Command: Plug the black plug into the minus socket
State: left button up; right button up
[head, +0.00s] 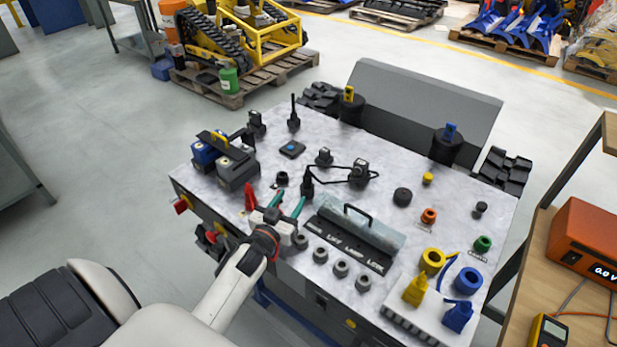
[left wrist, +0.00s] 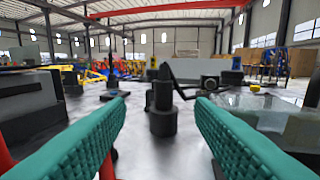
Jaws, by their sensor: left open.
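The black plug (head: 308,187) looks like a dark upright piece with a black cable running right to a small dark block (head: 359,176). In the left wrist view a dark stepped cylinder (left wrist: 162,108), probably this plug, stands upright ahead between the fingers, not touched. My left gripper (head: 288,203) is open and empty, its teal fingers low over the grey bench top and just short of the plug. Several black round fittings stand on the bench, such as a small ring (head: 282,179); I cannot tell which is the minus socket. My right gripper is not in view.
A red handle (head: 250,197) is close left of my gripper. A clear-covered rack with a black handle (head: 357,213) is close right. Several grey rings (head: 341,268) stand in front.

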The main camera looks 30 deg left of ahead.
aim_at(305, 181)
pick_arm(q)
jog(key=w, duration=0.2)
jog(key=shift+w+a, duration=0.15)
jog(key=shift+w, duration=0.15)
jog(key=shift+w+f, duration=0.1)
jog(key=shift+w, duration=0.5)
jog(key=w, duration=0.1)
jog(key=w+p, duration=0.1)
jog(key=w, duration=0.1)
jog(key=shift+w+a+r, duration=0.1)
jog(key=shift+w+r, duration=0.15)
jog(key=shift+r, duration=0.1)
jog(key=shift+w+f, duration=0.1)
jog(key=shift+w, duration=0.45)
grip_shut()
notch_tip(305, 181, up, 10)
jog(key=p, duration=0.1)
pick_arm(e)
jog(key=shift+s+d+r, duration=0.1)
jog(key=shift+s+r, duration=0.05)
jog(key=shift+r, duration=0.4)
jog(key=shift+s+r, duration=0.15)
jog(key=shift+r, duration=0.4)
